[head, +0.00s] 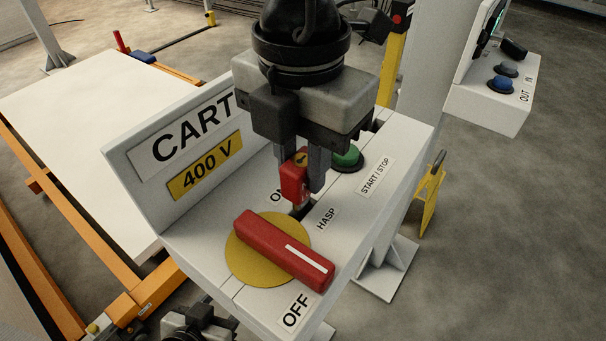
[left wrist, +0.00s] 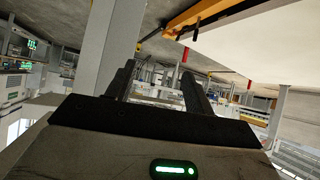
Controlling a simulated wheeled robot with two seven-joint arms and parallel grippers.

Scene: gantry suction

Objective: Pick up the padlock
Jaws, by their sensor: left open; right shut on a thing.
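The red padlock (head: 294,182) is between the fingers of my right gripper (head: 300,180), just above the HASP label on the control box in the head view. A small yellow mark shows on its top. My right gripper points down and is shut on it. The padlock's lower end is close to a dark slot in the box top; I cannot tell whether it is clear of the slot. My left gripper is open and empty in the left wrist view (left wrist: 165,85). Part of my left arm shows at the bottom of the head view.
The control box (head: 190,255) carries a red rotary handle (head: 284,250) on a yellow disc, pointing toward OFF, and a green button (head: 347,158). A white panel (head: 75,130) on an orange frame lies left. A button console (head: 490,105) stands at upper right.

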